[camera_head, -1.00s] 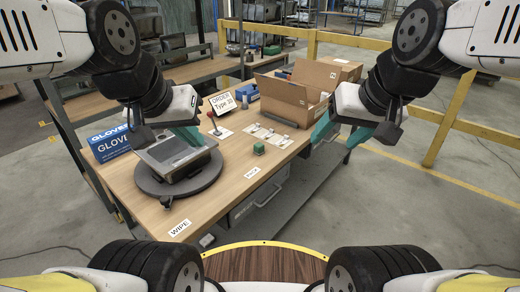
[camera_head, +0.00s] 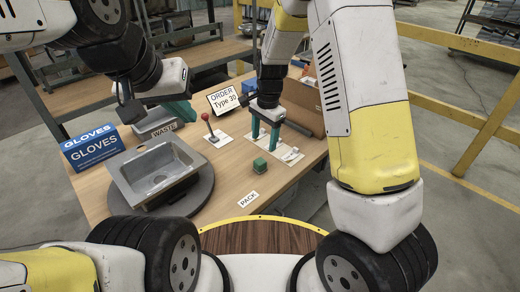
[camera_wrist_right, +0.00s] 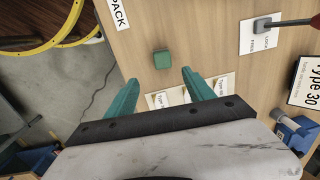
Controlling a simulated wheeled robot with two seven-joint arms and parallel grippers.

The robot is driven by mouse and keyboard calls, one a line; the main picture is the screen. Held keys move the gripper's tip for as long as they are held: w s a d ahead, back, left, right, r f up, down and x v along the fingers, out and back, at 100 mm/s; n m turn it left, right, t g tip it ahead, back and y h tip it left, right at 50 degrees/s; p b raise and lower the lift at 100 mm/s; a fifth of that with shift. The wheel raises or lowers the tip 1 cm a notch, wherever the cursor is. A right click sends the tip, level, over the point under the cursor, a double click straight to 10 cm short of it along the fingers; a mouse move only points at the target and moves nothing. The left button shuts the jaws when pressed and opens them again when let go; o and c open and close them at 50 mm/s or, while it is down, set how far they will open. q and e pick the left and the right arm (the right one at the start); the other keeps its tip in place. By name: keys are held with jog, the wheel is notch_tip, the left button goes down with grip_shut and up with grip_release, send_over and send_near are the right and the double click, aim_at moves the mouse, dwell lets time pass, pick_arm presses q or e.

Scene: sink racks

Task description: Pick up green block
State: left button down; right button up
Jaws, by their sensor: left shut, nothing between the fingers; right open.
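The small green block (camera_head: 259,167) sits on the wooden table, left of and nearer than my right gripper. It also shows in the right wrist view (camera_wrist_right: 163,59), on the table ahead of the fingers and between their lines. My right gripper (camera_head: 264,142) is open and empty, its teal fingers pointing down over the white cards. In the right wrist view the same gripper (camera_wrist_right: 155,82) shows its two fingers spread apart, with the block just beyond them. My left gripper (camera_head: 182,118) is shut and empty, above the table behind the metal sink (camera_head: 157,180).
The sink rests on a dark round turntable (camera_head: 190,206). A blue gloves box (camera_head: 92,148) stands at the left. A red-knobbed lever (camera_head: 209,128) and an order sign (camera_head: 222,101) stand behind the block. An open cardboard box (camera_head: 302,105) is at the back right. Table around the block is clear.

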aim_at(260, 161)
jog(key=shift+m+h, duration=0.4)
jog(key=shift+m, duration=0.1)
jog(key=f, duration=0.4)
jog(key=a+f, duration=0.1)
jog(key=f, duration=0.7)
jog(key=shift+w+a+f, duration=0.2)
jog(key=shift+w, duration=0.15)
jog(key=shift+c, duration=0.4)
grip_shut()
jog(key=shift+r, duration=5.05)
